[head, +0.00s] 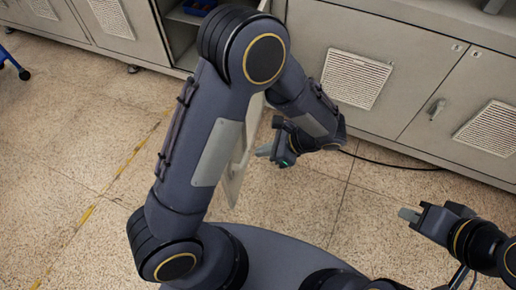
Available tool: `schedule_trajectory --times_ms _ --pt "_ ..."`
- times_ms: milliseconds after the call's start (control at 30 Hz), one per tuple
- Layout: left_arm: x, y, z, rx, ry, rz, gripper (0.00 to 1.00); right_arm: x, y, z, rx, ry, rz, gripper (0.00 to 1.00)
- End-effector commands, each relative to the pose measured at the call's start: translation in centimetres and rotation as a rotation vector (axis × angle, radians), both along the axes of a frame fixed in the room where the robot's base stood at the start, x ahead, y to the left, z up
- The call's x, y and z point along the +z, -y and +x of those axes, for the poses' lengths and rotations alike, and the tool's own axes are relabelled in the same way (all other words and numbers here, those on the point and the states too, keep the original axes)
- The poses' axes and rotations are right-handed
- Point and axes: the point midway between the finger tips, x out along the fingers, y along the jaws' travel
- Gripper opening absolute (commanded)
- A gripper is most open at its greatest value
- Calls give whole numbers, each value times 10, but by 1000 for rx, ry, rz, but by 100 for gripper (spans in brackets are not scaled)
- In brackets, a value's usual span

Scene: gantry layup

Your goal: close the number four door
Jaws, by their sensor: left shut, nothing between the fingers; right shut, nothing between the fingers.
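One cabinet door (236,185) stands swung open, pale grey and seen nearly edge-on, mostly hidden behind my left arm. Its open compartment (180,37) shows at the top, left of my arm. I cannot read a number four on it. My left gripper (263,151) is shut and empty, just right of the open door, its fingertips pointing left towards it. I cannot tell whether they touch. My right gripper (405,214) is shut and empty over the floor at the lower right, far from the door.
Grey cabinets with closed doors (425,60) and vent grilles line the back. A blue item (199,6) lies in the open compartment. A black cable (385,163) runs along the floor by the cabinets. A blue wheeled stand (12,62) is at the far left. The speckled floor (70,140) at left is clear.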

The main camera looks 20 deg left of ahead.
Motion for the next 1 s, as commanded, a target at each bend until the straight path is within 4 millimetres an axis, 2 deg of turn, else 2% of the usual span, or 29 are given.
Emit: schedule_trajectory --times_ms 367,500,633,1000 --pt "-58 -58 -7 4 -6 0 0 -6 0 0 0 0 0 0" --pt "-55 -79 -9 4 -1 -1 0 -2 0 0 0 0 0 0" --pt "-55 -91 -9 3 -1 -2 0 -1 0 0 0 0 0 0" --pt "-56 -96 -10 2 -1 -2 0 -1 0 0 0 0 0 0"
